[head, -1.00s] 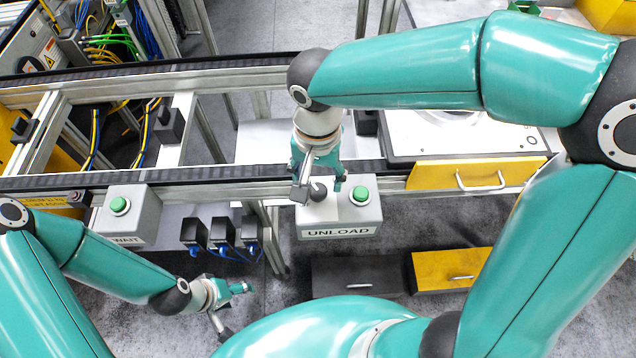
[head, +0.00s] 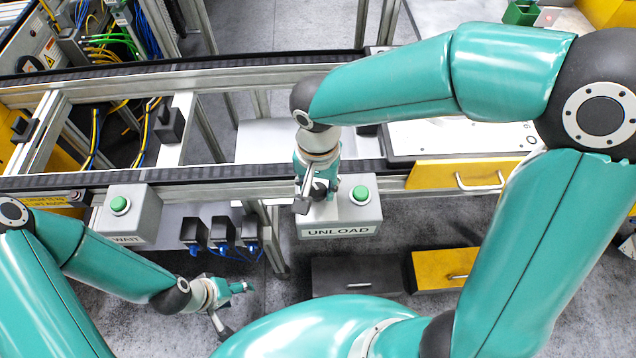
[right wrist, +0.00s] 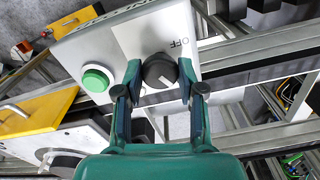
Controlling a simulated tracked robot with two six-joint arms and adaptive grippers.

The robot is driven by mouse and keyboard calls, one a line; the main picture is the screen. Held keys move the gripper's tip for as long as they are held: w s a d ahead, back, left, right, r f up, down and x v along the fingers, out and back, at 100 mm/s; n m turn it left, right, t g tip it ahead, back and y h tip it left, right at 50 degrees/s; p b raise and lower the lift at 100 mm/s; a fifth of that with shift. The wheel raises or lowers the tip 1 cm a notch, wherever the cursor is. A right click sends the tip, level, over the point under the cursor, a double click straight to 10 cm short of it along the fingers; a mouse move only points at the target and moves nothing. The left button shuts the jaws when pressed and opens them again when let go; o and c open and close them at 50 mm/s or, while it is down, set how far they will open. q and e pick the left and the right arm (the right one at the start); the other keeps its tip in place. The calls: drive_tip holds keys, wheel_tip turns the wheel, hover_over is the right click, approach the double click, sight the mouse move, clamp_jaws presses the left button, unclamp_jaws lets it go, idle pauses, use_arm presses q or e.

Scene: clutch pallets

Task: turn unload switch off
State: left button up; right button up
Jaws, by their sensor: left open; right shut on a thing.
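The grey UNLOAD box (head: 340,222) hangs at the conveyor's front edge, with a green button (head: 361,194) on its right part. The black rotary unload switch (right wrist: 160,71) sits between the fingers of my right gripper (right wrist: 160,92) in the right wrist view. An OFF mark is printed beside it. The knob's white pointer line points obliquely, away from the OFF mark. In the head view, my right gripper (head: 316,200) covers most of the knob and is shut on it. My left gripper (head: 230,306) is open and empty at the lower left, over the floor.
A similar WAIT box (head: 130,216) with a green button stands to the left. Several small black blocks (head: 220,232) with blue cables sit between the boxes. A yellow drawer (head: 460,176) lies right of the UNLOAD box. Conveyor rails run behind.

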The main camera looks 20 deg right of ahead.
drive_tip(key=shift+n, duration=0.4)
drive_tip(key=shift+n+b, duration=0.4)
drive_tip(key=shift+n, duration=0.5)
drive_tip(key=n, duration=0.2)
drive_tip(key=shift+n, duration=0.3)
drive_tip(key=n, duration=0.3)
drive_tip(key=shift+n+b, duration=0.3)
drive_tip(key=shift+b, duration=0.1)
drive_tip(key=shift+n, duration=1.5)
drive_tip(key=o, duration=1.1)
drive_tip(key=shift+o, duration=0.2)
